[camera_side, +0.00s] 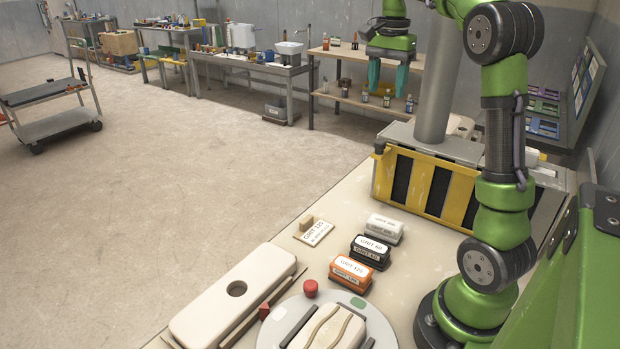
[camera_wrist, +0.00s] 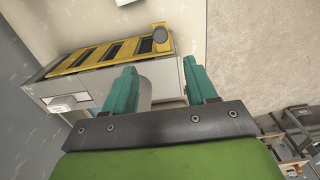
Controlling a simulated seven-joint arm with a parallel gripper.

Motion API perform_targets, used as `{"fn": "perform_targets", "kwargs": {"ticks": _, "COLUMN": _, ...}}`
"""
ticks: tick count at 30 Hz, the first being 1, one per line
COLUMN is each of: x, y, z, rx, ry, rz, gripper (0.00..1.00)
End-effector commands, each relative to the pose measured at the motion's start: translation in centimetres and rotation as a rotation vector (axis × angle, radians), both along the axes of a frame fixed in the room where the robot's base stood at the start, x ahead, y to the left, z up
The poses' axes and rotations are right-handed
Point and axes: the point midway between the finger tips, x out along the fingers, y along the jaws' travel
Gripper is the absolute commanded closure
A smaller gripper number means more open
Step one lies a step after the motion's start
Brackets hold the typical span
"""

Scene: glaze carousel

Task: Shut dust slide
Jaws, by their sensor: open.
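The dust slide appears to be the yellow slotted plate (camera_side: 421,184) on the front of the grey duct box (camera_side: 455,149). Several dark slots show between its yellow bars. In the wrist view the gripper (camera_wrist: 161,74) points past the box, touching nothing. Part of the plate's right side is hidden behind my arm in the side view.
A grey pipe (camera_side: 438,80) rises from the box. On the bench are white, black and orange grit blocks (camera_side: 351,272), a round turntable (camera_side: 275,325) and a long pale board with a hole (camera_side: 215,307). Shelves stand at the back. The air around my gripper is clear.

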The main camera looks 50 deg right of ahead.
Motion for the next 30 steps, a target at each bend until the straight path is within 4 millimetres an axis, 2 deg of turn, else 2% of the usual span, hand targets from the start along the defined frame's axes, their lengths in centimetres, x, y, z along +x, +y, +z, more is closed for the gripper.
{"fn": "perform_targets", "kwargs": {"ticks": 12, "x": 0.0, "y": 0.2, "z": -9.2, "rx": 0.004, "ry": 0.002, "rz": 0.002, "gripper": 0.43}}
{"fn": "perform_targets", "kwargs": {"ticks": 18, "x": 0.0, "y": 0.1, "z": -12.7, "rx": 0.002, "ry": 0.0, "rz": 0.001, "gripper": 0.43}}
{"fn": "perform_targets", "kwargs": {"ticks": 24, "x": 0.0, "y": 0.1, "z": -14.4, "rx": 0.001, "ry": -0.002, "rz": 0.0, "gripper": 0.43}}
{"fn": "perform_targets", "kwargs": {"ticks": 30, "x": 0.0, "y": 0.1, "z": -14.7, "rx": 0.0, "ry": -0.003, "rz": 0.001, "gripper": 0.43}}
